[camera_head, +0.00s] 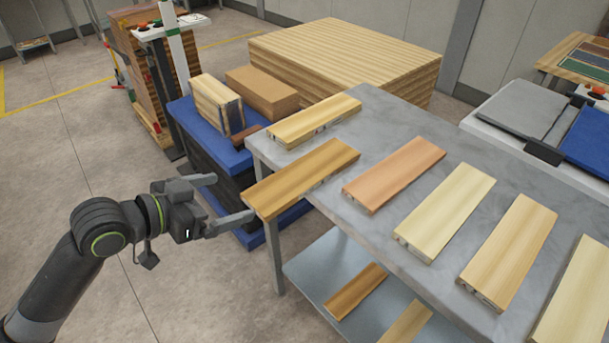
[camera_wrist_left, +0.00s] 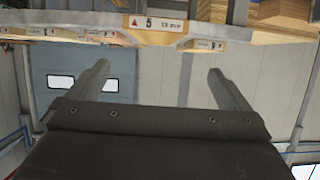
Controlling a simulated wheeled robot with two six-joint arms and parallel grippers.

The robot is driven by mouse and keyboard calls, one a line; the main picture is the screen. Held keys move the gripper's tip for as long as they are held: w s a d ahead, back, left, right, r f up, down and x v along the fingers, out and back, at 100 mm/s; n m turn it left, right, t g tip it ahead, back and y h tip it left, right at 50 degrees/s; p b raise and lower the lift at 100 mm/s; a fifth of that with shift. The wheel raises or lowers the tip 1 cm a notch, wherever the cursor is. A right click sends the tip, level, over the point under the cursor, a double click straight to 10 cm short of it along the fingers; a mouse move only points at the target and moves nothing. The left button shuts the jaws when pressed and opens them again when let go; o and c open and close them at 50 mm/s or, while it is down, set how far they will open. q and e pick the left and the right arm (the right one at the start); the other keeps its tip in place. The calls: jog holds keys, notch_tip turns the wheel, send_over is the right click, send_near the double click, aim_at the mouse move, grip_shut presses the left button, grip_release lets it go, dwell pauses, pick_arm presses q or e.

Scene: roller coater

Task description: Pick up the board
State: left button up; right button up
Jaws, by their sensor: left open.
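Several wooden boards lie in a row on a grey table. The golden-brown board (camera_head: 301,178) is nearest my left gripper and juts over the table's left edge. Beyond it is a pale yellow board (camera_head: 315,122); to its right are a reddish board (camera_head: 394,174) and a cream board (camera_head: 445,211). The task does not say which board is meant. My left gripper (camera_head: 229,199) is open and empty, left of the golden-brown board; one fingertip appears close to its end, and contact cannot be told. In the left wrist view, the open fingers (camera_wrist_left: 159,70) point towards labelled edges. My right gripper is out of view.
The grey table (camera_head: 372,125) has a lower shelf (camera_head: 325,262) with more boards. A blue-topped stand (camera_head: 205,135) with wooden blocks and a large plank stack (camera_head: 345,55) stand behind.

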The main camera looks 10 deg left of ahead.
pick_arm(q)
send_near(286, 183)
jog(key=shift+a+x, duration=0.25)
jog(key=shift+x, duration=2.25)
jog(key=shift+d+x, duration=0.2)
jog(key=shift+x, duration=1.75)
jog(key=shift+s, duration=0.15)
jog(key=c, duration=1.3)
jog(key=s+a+r+n+t+y+p, duration=0.1)
jog(key=a+r+n+y, duration=0.1)
jog(key=r, duration=0.6)
jog(key=s+a+r+n+t+y+p, duration=0.1)
jog(key=a+r+n+y, duration=0.2)
jog(key=r+n+y, duration=0.2)
notch_tip(286, 183, up, 3)
jog(key=shift+a+f+t+y+p, duration=0.1)
jog(key=shift+a+t+y+p, duration=0.3)
jog(key=shift+y, duration=0.2)
